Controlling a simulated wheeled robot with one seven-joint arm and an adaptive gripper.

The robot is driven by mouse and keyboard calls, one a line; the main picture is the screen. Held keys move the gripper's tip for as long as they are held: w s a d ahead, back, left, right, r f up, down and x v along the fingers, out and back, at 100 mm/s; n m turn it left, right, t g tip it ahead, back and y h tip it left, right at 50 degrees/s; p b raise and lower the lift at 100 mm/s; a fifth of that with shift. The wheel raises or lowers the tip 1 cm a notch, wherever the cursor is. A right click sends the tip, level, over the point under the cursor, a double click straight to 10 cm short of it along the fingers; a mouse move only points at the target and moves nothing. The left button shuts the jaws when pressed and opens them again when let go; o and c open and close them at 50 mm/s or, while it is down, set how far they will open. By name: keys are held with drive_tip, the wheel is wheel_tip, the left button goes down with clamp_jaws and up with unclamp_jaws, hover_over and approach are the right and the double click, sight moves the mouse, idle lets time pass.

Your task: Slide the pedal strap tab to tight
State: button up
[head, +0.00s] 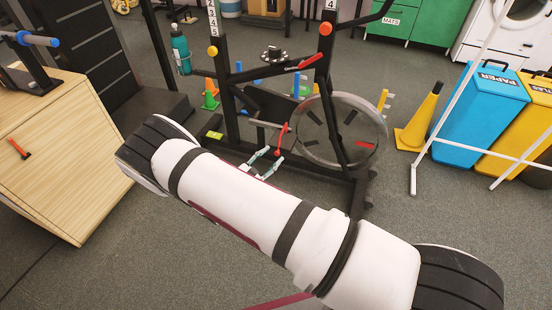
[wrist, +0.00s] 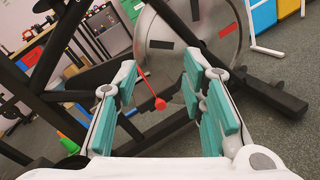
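A thin red strip with a round red end, perhaps the pedal strap tab (wrist: 160,103), shows between my fingers in the wrist view. In the head view a red piece (head: 282,134) shows just past my fingertips. My gripper (head: 275,153) is open with teal-padded fingers, low beside the bike. In the wrist view my gripper (wrist: 158,68) has a wide empty gap, and neither finger visibly touches the red part. The pedal and the strap's path cannot be made out clearly.
The flywheel (wrist: 195,40) and a dark frame foot (wrist: 270,97) lie close beyond my fingers. A wooden box (head: 60,150) stands at left.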

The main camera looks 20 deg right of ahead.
sight(277, 155)
wheel_tip(277, 155, down, 11)
drive_tip(key=a+n+t+y+b, duration=0.1)
drive_tip(key=a+n+t+y, duration=0.2)
drive_tip(key=n+t, duration=0.15)
drive_tip(key=shift+n+g, duration=0.25)
drive_tip(key=shift+n, duration=0.2)
drive_tip(key=b+x, duration=0.4)
drive_tip(key=x, duration=0.9)
drive_tip(key=shift+d+f, duration=0.2)
drive_tip(key=shift+d, duration=0.05)
